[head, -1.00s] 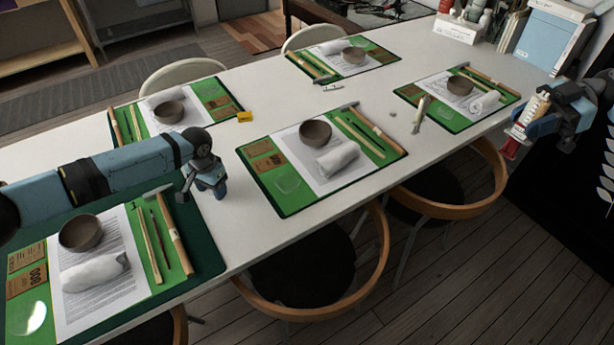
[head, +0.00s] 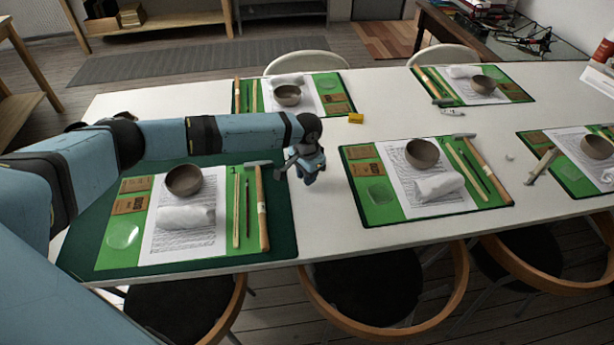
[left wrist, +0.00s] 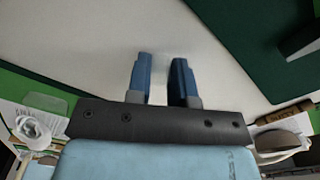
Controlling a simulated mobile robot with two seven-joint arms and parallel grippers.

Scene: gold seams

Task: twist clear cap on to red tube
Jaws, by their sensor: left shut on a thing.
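My left gripper (head: 308,178) is over the white table, in the gap between the front-left place mat and the middle one. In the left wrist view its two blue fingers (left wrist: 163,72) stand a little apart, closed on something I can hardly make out. It seems to be the clear cap, see-through against the white table. The red tube is not in view now, and neither is my right gripper.
The white table (head: 330,210) holds several green mats (head: 375,213) with bowls, white wrapped lumps, sticks and hammers. A yellow block (head: 356,118) lies behind my left gripper. Chairs (head: 440,310) stand along the near edge.

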